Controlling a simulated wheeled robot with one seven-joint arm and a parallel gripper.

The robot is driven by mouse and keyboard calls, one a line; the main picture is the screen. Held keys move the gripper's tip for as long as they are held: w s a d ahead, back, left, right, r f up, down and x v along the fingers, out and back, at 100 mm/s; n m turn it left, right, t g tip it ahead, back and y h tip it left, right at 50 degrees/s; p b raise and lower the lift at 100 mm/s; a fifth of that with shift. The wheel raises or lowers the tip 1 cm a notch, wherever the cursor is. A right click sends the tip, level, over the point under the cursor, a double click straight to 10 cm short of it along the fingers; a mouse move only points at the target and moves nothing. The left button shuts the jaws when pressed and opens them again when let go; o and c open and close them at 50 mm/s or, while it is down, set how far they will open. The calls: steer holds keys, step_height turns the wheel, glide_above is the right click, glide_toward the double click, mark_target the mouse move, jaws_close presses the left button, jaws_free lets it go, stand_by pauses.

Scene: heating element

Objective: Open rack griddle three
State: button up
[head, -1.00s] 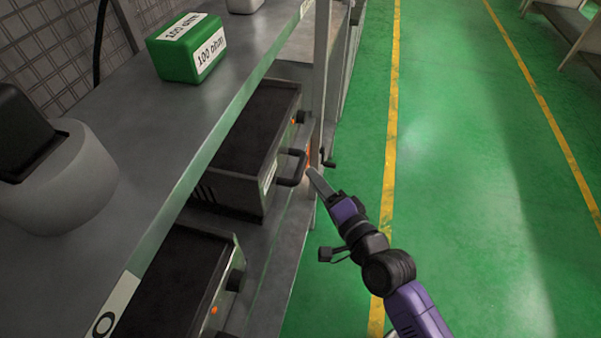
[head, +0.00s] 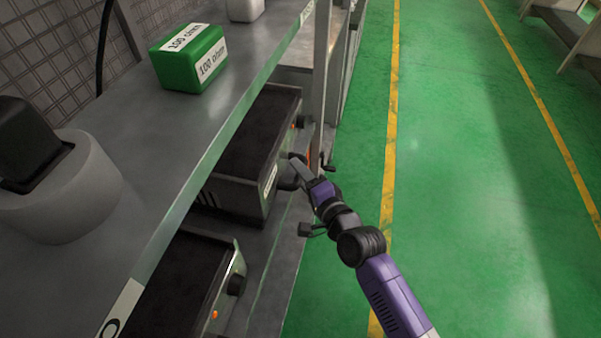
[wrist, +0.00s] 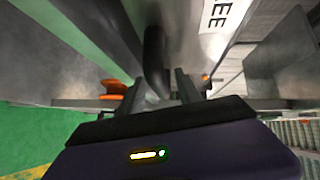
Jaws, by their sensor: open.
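The griddle rack (head: 243,190) is a grey drawer-like unit with a dark top, on the level below the grey shelf. Its black handle (head: 287,182) sticks out at the front, partly hidden by my gripper. In the wrist view, a label on the rack front (wrist: 222,14) ends in "EE", and the dark handle (wrist: 155,62) stands just ahead of the fingers. My gripper (head: 297,168) is at the handle in the head view. In the wrist view my gripper (wrist: 162,88) is open, its fingers around or just short of the handle; contact is unclear.
A second dark-topped griddle (head: 180,285) sits nearer, on the same level. A green "100 ohm" box (head: 188,60) and a grey round object (head: 60,195) stand on the grey shelf (head: 140,135). A crank handle (head: 327,165) is beside a post. Green floor (head: 460,220) is clear at right.

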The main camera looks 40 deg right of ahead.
jaws_close()
stand_by(1.4)
